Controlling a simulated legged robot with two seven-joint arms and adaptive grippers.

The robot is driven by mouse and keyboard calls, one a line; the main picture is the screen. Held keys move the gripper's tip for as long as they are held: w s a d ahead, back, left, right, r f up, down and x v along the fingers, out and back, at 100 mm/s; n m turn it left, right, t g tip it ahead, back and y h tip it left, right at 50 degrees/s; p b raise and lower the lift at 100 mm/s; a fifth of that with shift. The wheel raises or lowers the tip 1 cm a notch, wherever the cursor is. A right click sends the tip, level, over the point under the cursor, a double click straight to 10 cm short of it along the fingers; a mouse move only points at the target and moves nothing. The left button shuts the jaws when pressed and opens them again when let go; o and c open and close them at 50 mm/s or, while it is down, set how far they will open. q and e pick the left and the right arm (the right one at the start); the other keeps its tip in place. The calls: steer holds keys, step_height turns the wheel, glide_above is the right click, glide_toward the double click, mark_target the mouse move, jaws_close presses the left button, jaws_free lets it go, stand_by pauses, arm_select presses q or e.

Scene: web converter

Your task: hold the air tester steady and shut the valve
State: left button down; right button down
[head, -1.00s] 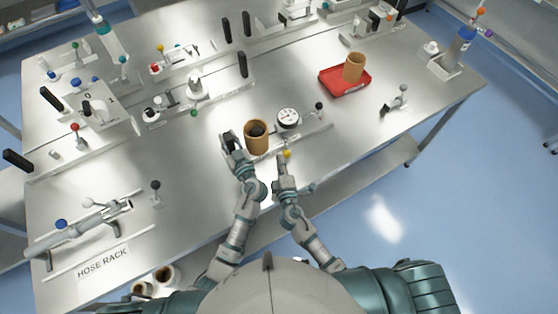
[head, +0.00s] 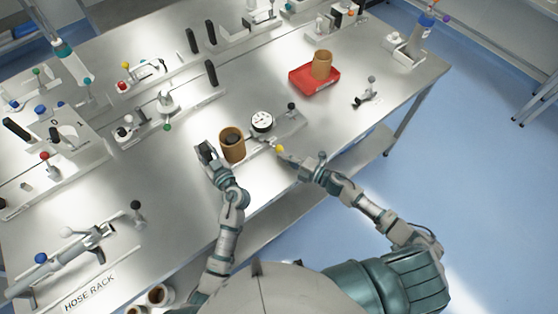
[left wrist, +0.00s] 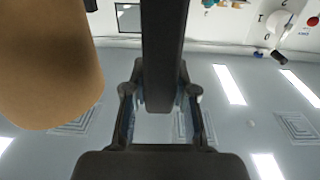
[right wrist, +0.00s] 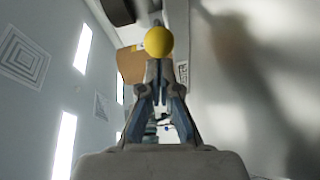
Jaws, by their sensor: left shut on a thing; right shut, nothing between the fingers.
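The air tester has a tan cup (head: 232,146), a round white gauge (head: 262,122) and a plate with a black-knobbed post (head: 292,106). The valve's yellow knob (head: 279,149) stands at the front, right of the gauge's line. My left gripper (head: 206,158) is shut on the tester's black handle (left wrist: 163,50), left of the cup; the cup also shows large in the left wrist view (left wrist: 45,60). My right gripper (head: 288,155) is shut and empty, its tips right beside the knob. In the right wrist view the knob (right wrist: 158,41) is just beyond the tips; contact is unclear.
A red tray (head: 315,87) with another tan cup (head: 321,65) stands behind to the right. A small fixture (head: 368,92) is right of it. The hose rack (head: 60,270) is at front left. Several valve fixtures fill the back left. The table's front edge lies below my grippers.

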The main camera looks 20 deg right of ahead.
arm_select(q)
steer(key=shift+s+f, duration=0.1)
steer(key=shift+f, duration=0.5)
arm_select(e)
steer(key=shift+w+d, duration=0.6)
steer(key=shift+d, duration=0.25)
steer(key=v, duration=0.3)
steer(key=w+d+v, duration=0.1)
steer(key=v, duration=0.6)
steer(key=shift+w+d, duration=0.25)
steer(key=shift+d, duration=0.1)
arm_select(q)
steer(key=shift+r, duration=0.3)
arm_select(e)
steer(key=shift+w+f, duration=0.1)
steer(key=shift+f, duration=0.15)
arm_select(q)
steer(key=c, duration=0.9)
jaws_free()
steer(key=shift+c, duration=0.2)
steer(key=shift+o, duration=0.4)
steer(key=shift+w+r, duration=0.2)
steer(key=shift+w, duration=0.05)
arm_select(e)
steer(key=shift+w, duration=0.1)
arm_select(q)
steer(key=shift+s, duration=0.1)
